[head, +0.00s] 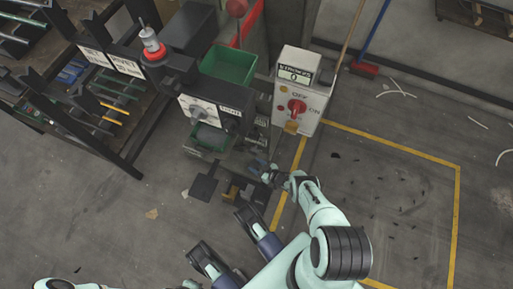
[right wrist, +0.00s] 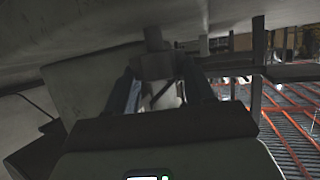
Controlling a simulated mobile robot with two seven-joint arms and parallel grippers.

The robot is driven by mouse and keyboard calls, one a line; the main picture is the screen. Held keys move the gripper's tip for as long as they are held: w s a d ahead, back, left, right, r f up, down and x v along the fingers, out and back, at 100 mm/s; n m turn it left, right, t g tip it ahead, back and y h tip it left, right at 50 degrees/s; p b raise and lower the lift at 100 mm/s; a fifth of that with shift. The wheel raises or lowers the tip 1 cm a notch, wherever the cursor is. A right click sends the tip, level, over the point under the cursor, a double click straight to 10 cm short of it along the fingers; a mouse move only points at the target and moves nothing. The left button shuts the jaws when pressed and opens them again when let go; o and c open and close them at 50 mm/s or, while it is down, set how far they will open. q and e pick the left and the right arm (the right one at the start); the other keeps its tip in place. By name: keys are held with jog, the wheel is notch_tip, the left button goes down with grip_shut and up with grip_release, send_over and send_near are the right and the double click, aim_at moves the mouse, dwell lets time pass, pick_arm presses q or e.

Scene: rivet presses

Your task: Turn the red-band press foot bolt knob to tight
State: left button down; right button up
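My right gripper (head: 262,172) reaches down low by the foot of this press. The foot bolt knob cannot be made out for certain in either view.
A white switch box (head: 298,92) with a red knob stands right of the press. A green bin (head: 229,66) sits behind the control box. A rack (head: 100,100) with coloured bars is at left. Floor inside the yellow lines (head: 400,200) is mostly clear.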

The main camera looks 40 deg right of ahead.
pick_arm(q)
jog(key=shift+w, duration=0.15)
pick_arm(e)
jog(key=shift+a+m+h+p, duration=0.25)
jog(key=shift+m+h+p, duration=0.4)
jog(key=shift+m+h, duration=0.8)
jog(key=shift+a+m+h, duration=0.1)
jog(key=shift+m+h, duration=0.45)
jog(key=shift+h, duration=0.4)
pick_arm(q)
jog(key=shift+w+d+r+t, duration=0.1)
jog(key=shift+w+r+t, duration=0.2)
jog(key=shift+w, duration=0.35)
jog(key=shift+w+d+r+t, duration=0.1)
jog(key=shift+w+r+t, duration=0.2)
jog(key=shift+w, duration=0.35)
pick_arm(e)
jog(key=shift+m+h, duration=0.9)
jog(key=shift+h, duration=0.1)
jog(key=shift+g, duration=0.3)
jog(key=o, duration=1)
